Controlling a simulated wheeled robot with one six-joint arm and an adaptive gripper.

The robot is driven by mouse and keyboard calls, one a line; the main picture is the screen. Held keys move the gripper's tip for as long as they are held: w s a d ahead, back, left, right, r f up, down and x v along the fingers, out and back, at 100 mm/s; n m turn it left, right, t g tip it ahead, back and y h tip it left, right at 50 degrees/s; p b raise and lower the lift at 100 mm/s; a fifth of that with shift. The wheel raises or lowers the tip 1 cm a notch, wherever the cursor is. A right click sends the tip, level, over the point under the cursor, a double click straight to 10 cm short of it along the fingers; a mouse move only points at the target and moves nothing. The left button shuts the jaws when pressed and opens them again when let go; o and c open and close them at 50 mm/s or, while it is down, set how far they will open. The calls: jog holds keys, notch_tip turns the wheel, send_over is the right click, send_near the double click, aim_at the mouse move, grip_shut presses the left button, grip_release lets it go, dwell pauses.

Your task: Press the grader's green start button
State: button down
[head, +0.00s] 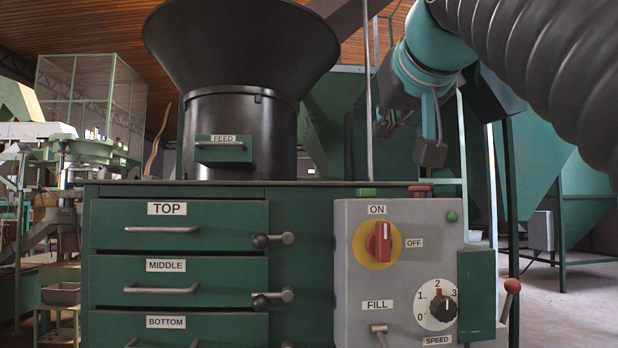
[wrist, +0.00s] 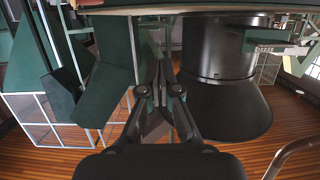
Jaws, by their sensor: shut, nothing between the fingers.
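The grader's grey control box (head: 350,250) is at the right of the green cabinet in the head view. A green button (head: 367,192) sits on its top edge, seen almost edge-on. A red mushroom button (head: 419,190) is to its right. A small round green lamp or button (head: 452,216) is on the front face; I cannot tell which. My gripper (head: 384,128) is above the box's top edge, apart from the green button, small and dark in the head view. In the wrist view my gripper (wrist: 161,72) has its fingers together and empty. The buttons are not discernible there.
A red rotary switch (head: 379,242) stands upright toward ON. A speed dial (head: 437,304) and fill lever (head: 380,335) are below. A black feed hopper (head: 240,60) stands left of my gripper. A thin vertical rod (head: 368,90) rises close to my gripper.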

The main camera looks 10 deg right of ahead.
send_over(366, 193)
jog(key=f, duration=0.2)
jog(key=shift+s+f, duration=0.3)
jog(key=shift+s, duration=0.05)
jog(key=f+b, duration=0.2)
jog(key=shift+s+f, duration=0.25)
jog(key=shift+f, duration=0.05)
jog(key=shift+w+f, duration=0.1)
jog(key=shift+f, duration=0.6)
